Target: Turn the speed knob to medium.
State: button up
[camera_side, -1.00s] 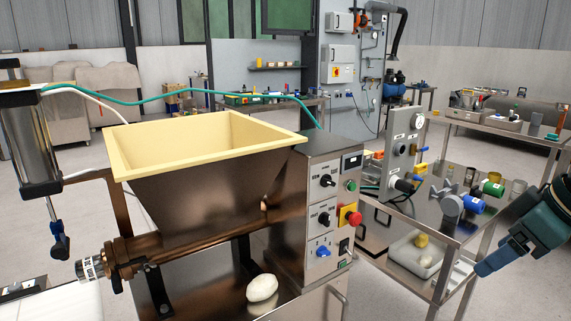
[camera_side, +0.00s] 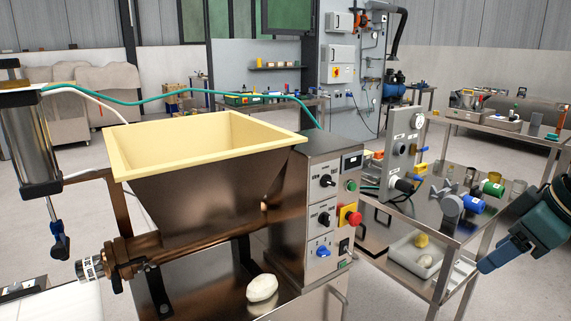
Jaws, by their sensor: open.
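The control panel on the steel dough machine (camera_side: 295,195) carries an upper black knob (camera_side: 327,181), a middle black knob (camera_side: 323,219) and a blue knob (camera_side: 322,251), one above another. Their labels are too small to read, so I cannot tell which is the speed knob or its exact setting. My gripper (camera_side: 487,265) is at the right edge, pointing down and left. It is open and apart from the panel, well to the right of the knobs. The gap between its fingers is hard to see from here.
A red emergency button on a yellow base (camera_side: 350,216) juts out right of the knobs, with a green button (camera_side: 351,186) above it. A steel cart (camera_side: 415,208) with valves and fittings stands between the panel and my gripper. A dough ball (camera_side: 262,288) lies below the hopper (camera_side: 205,145).

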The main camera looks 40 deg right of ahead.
jog(key=shift+w, duration=0.2)
jog(key=c, duration=0.3)
jog(key=shift+w+d, duration=0.1)
jog(key=shift+w, duration=0.2)
jog(key=shift+c, duration=1.3)
jog(key=w+d+f+n+t+h, duration=0.1)
jog(key=w+d+t+h, duration=0.1)
jog(key=w, duration=0.6)
jog(key=w+d+f+t+h, duration=0.1)
jog(key=w+d+t+h, duration=0.1)
jog(key=w, duration=0.6)
jog(key=w+a+r+n+t, duration=0.1)
jog(key=w+a+n+t, duration=0.5)
jog(key=w+a+n, duration=0.2)
jog(key=shift+w+a+r+n+t+y, duration=0.15)
jog(key=shift+w+a+n+t+y, duration=0.2)
jog(key=shift+w, duration=0.3)
jog(key=shift+w+d, duration=0.1)
jog(key=shift+w, duration=0.15)
